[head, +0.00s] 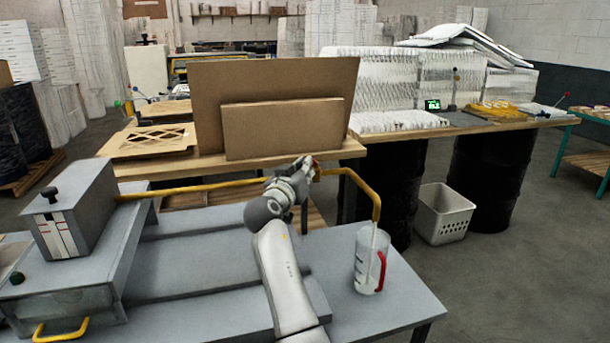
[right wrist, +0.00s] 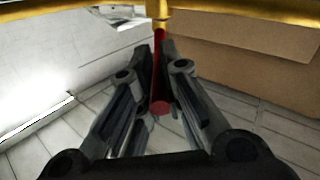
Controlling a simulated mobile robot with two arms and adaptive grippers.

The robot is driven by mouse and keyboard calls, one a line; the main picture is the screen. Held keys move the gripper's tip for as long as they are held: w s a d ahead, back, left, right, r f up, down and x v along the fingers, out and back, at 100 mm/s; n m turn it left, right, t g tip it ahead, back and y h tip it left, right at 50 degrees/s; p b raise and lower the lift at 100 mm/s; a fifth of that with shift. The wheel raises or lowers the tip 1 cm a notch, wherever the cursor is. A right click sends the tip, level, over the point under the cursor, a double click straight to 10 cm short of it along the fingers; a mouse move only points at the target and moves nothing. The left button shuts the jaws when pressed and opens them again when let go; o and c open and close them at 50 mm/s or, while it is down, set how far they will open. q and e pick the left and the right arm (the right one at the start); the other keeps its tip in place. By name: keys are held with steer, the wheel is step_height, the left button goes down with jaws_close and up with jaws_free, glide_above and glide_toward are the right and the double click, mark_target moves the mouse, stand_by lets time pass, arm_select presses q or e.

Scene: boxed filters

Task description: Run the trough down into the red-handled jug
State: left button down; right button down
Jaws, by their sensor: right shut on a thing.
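A yellow pipe (head: 215,186) runs from a grey box (head: 75,215) at left, then bends down over the jug. A thin pale stream (head: 374,238) shows between pipe end and jug; the level inside is hard to tell. My right gripper (head: 312,168) is at the pipe, shut on a red lever (right wrist: 159,85) that hangs below it in the right wrist view. The fingers (right wrist: 162,65) partly cover the lever. My left gripper is not in view.
The grey bench (head: 400,300) has bare room around the jug. A lower left unit has a clear front (head: 65,305) and yellow handle (head: 60,329). Cardboard panels (head: 280,130) stand on a wooden table behind the pipe. A white basket (head: 443,214) sits on the floor.

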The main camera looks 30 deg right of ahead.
steer(key=shift+r, duration=0.15)
steer(key=c, duration=1.6)
jaws_free()
steer(key=shift+c, duration=0.2)
steer(key=shift+o, duration=0.5)
steer(key=shift+s+a, duration=0.1)
steer(key=shift+a, duration=0.05)
steer(key=shift+o, duration=0.3)
steer(key=shift+s+a+f, duration=0.45)
steer(key=shift+s+f, duration=0.05)
steer(key=shift+s, duration=0.05)
steer(key=v, duration=0.5)
steer(key=shift+s+a+r, duration=0.2)
steer(key=shift+a+r, duration=0.15)
steer(key=shift+a, duration=0.05)
steer(key=shift+d+f, duration=0.1)
